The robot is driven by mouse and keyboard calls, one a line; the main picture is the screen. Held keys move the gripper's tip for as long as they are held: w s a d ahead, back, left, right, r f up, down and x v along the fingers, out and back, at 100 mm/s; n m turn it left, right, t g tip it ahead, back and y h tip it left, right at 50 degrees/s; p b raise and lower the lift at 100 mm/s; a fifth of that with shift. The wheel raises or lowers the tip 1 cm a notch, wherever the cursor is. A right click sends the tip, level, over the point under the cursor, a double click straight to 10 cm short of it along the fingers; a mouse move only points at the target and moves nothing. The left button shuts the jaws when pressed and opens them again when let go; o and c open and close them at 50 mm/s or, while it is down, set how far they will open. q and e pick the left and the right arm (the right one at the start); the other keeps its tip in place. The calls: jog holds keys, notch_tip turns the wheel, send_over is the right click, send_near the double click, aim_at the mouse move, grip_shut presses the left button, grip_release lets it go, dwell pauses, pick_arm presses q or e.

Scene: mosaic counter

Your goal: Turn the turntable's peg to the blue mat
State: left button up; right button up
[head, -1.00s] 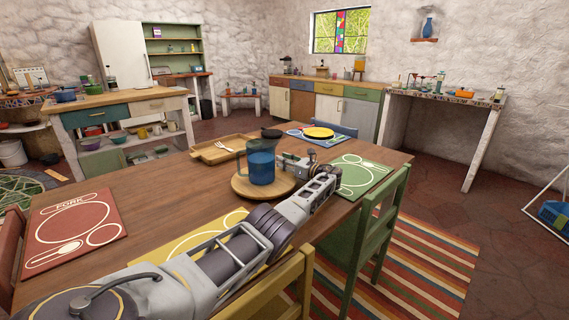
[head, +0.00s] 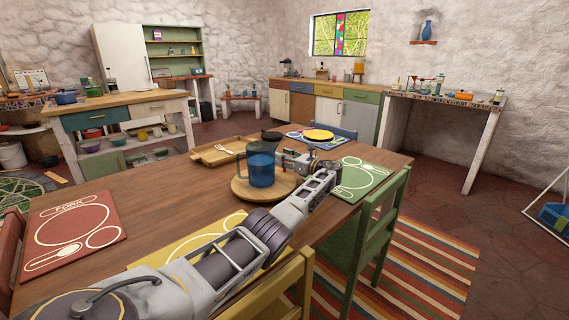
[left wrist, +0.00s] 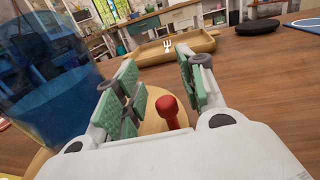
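The turntable (head: 240,189) is a round wooden board on the table, with a clear blue pitcher (head: 261,168) standing on it; the pitcher also shows in the left wrist view (left wrist: 45,100). The red peg (left wrist: 168,112) stands up at the turntable's edge in the left wrist view; in the head view I cannot make it out. My left gripper (head: 292,160) is at the turntable's right side. In the left wrist view its green-padded fingers (left wrist: 158,75) are apart, with the peg low between them, touching neither visibly. The blue mat (head: 340,142) lies at the table's far end. My right gripper is not in view.
A yellow plate (head: 318,135) sits on the blue mat. A black disc (head: 271,135) and a wooden tray with a fork (head: 210,159) lie behind the turntable. A green mat (head: 352,190), a red mat (head: 110,220) and a yellow mat (head: 180,246) lie around it.

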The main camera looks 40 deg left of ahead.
pick_arm(q)
jog(key=shift+r, duration=3.55)
jog(key=shift+d+f, duration=0.1)
